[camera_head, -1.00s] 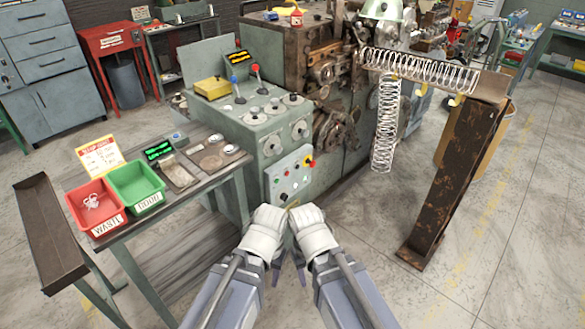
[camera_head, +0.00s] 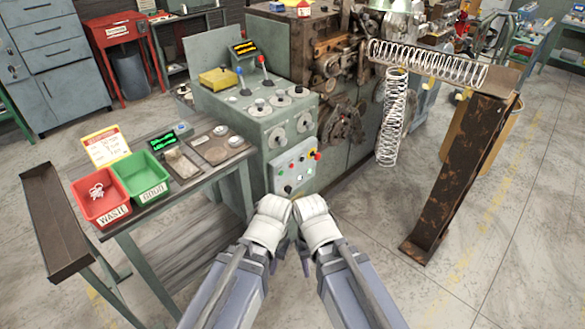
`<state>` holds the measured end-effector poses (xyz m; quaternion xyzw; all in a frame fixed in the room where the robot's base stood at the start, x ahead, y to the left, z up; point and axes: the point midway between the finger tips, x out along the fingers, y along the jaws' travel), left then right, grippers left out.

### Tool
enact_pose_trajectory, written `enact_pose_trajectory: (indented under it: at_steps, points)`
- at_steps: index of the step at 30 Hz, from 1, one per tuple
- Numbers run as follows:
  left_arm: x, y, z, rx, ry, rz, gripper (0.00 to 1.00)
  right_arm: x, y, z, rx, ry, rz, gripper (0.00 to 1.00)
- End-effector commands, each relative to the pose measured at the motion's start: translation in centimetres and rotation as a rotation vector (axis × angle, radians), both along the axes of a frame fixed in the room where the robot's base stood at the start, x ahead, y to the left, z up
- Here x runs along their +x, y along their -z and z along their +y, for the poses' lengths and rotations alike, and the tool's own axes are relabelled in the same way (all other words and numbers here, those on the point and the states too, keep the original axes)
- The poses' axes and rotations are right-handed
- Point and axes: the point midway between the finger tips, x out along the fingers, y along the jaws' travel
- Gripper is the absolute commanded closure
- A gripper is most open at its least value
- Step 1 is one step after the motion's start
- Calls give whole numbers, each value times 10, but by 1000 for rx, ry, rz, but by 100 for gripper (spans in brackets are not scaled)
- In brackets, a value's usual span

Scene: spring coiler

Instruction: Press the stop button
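A pale control panel (camera_head: 295,168) with several small buttons stands on the front of the green spring-coiling machine (camera_head: 262,120). A red button (camera_head: 318,156) sticks out at its upper right edge, and other coloured buttons sit on its face. Their labels are too small to read, so I cannot tell which is the stop button. My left gripper (camera_head: 277,247) and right gripper (camera_head: 303,258) are close together, low in front of the panel and apart from the red button. The wrists largely hide the fingers, so their opening does not show.
A side table at left holds a red waste bin (camera_head: 101,203) and a green good bin (camera_head: 140,178). A rusty stand (camera_head: 461,180) is at right, with springs (camera_head: 392,115) near it. The floor between is clear.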

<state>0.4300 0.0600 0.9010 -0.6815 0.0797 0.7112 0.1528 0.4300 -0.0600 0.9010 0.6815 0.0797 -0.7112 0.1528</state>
Motion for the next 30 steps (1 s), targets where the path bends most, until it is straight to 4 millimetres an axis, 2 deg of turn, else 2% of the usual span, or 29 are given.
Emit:
enact_pose_trajectory:
  at_steps: [3, 30]
  points:
    - [0, 0, 0, 0, 0, 0, 100, 0, 0, 0, 0, 0, 0, 50]
    - [0, 0, 0, 0, 0, 0, 100, 0, 0, 0, 0, 0, 0, 50]
